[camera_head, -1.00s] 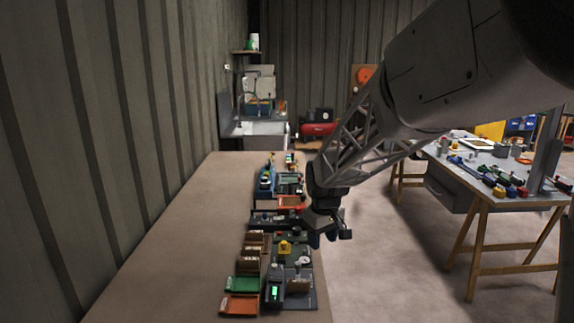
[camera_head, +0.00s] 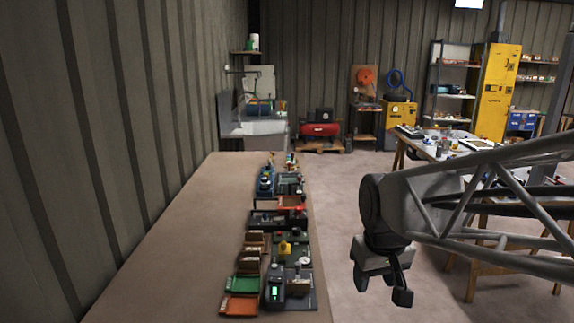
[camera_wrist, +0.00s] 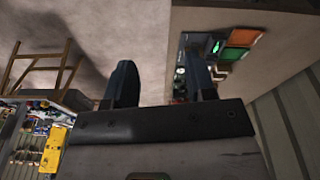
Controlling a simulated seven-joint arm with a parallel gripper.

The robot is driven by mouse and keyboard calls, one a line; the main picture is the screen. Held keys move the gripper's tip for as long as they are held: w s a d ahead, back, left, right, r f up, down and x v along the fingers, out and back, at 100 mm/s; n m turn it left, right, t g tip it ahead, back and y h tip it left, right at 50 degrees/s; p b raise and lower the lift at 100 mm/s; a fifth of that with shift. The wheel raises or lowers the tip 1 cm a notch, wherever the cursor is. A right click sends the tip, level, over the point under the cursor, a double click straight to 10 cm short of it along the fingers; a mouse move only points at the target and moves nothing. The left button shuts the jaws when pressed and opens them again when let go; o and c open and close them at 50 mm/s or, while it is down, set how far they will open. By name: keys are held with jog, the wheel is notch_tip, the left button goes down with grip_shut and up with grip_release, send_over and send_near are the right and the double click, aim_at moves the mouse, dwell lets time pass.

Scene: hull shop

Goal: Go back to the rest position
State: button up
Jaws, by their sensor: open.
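My gripper (camera_head: 385,282) hangs at the right of the long bench in the head view, over the open floor and apart from everything. In the wrist view its two dark fingers (camera_wrist: 164,84) stand wide apart with nothing between them but floor and the bench edge. My arm reaches in from the right edge of the head view.
The long brown bench (camera_head: 160,230) runs along the left wall, with trays and devices along its right edge. A green tray (camera_head: 243,283) and an orange tray (camera_head: 239,305) lie at its near end. A trestle table (camera_head: 450,150) stands behind my arm.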

jog(key=s+d+f+m, duration=0.1)
jog(key=s+d+m, duration=0.1)
jog(key=s, duration=1)
jog(key=shift+s+f+t, duration=0.15)
jog(key=shift+s+t, duration=0.05)
jog(key=shift+t, duration=0.1)
